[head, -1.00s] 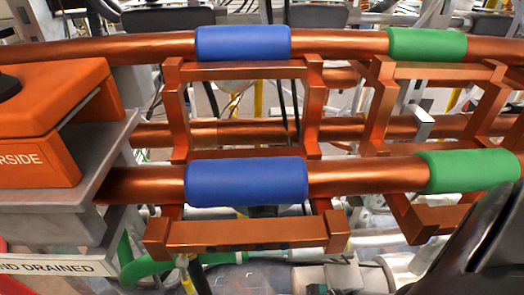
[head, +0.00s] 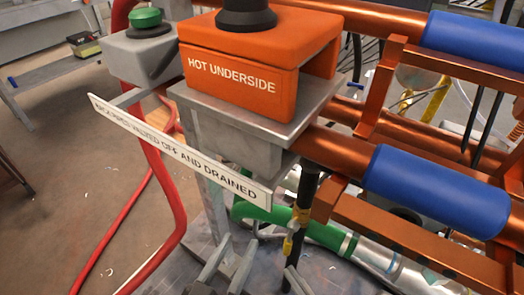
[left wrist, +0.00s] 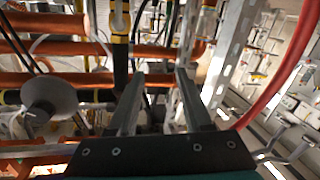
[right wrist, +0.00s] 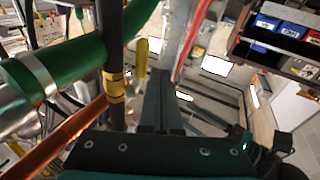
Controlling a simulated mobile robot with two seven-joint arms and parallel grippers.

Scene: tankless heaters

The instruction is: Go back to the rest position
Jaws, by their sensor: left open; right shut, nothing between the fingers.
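My left gripper (head: 242,242) is low in the head view, in front of the pipework stand. Its two fingers are apart and empty in the left wrist view (left wrist: 160,82). My right gripper (head: 292,270) is to its right at the bottom edge of the head view. In the right wrist view (right wrist: 157,75) its fingers are together with nothing between them. A green pipe (right wrist: 60,65) and a dark upright pipe with a yellow band (right wrist: 114,88) are close to its left there.
An orange block marked HOT UNDERSIDE (head: 235,85) sits on a grey bracket (head: 250,130). A white sign (head: 180,150) juts out below it. Copper pipes with blue sleeves (head: 435,190) run to the right. A red hose (head: 165,200) hangs left. Open floor (head: 70,160) lies further left.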

